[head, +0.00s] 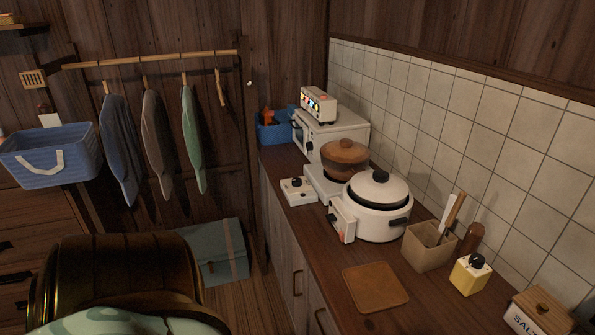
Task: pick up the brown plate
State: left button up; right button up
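A flat brown square plate (375,287) with rounded corners lies on the dark wooden counter (330,262), near its front edge. Its top is bare and nothing covers it. It lies in front of the white rice cooker and left of the beige utensil holder, apart from both. Neither of my grippers shows in the head view, so their position relative to the plate cannot be seen.
A white rice cooker (376,208), a beige utensil holder (428,249), a yellow container (469,275) and a salt box (538,314) stand around the plate. A tiled wall (455,125) closes the right side. Bare counter lies beside the plate.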

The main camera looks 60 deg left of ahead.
aim_at(374, 288)
jog(key=u, duration=0.35)
jog(key=j+u, duration=0.15)
jog(key=u, duration=0.2)
jog(key=j+u, duration=0.1)
jog(key=u, duration=0.25)
jog(key=z, duration=1.5)
jog(key=u, duration=1.5)
